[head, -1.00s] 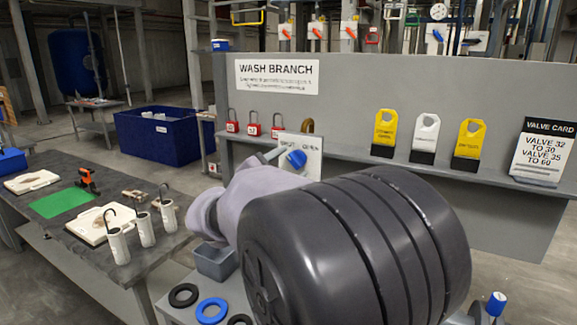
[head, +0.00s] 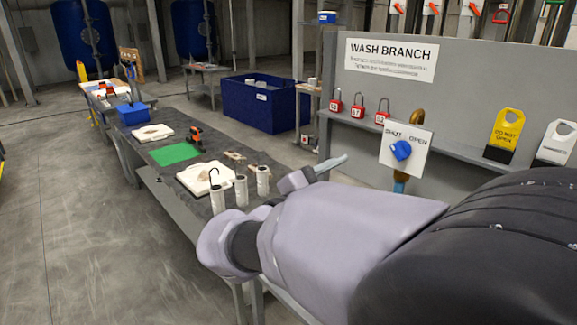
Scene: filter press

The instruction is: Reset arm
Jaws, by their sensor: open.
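My arm reaches in from the lower right, with its large dark and pale lilac links filling the foreground. My gripper (head: 328,167) shows only in part past the pale links, as a slim light grey finger pointing right. It is open, with nothing seen in it, and its other finger is mostly hidden. In the picture it lies between the dark workbench (head: 120,140) and the valve plate (head: 420,138), which has a blue knob (head: 401,150). I cannot tell how far it is from either.
Three white cylinders (head: 241,190), a white board (head: 190,182) and a green mat (head: 176,154) lie on the bench. The grey WASH BRANCH panel (head: 480,75) carries red padlocks (head: 357,108) and tags (head: 506,130). A blue bin (head: 262,105) stands behind. Open floor (head: 90,240) lies at left.

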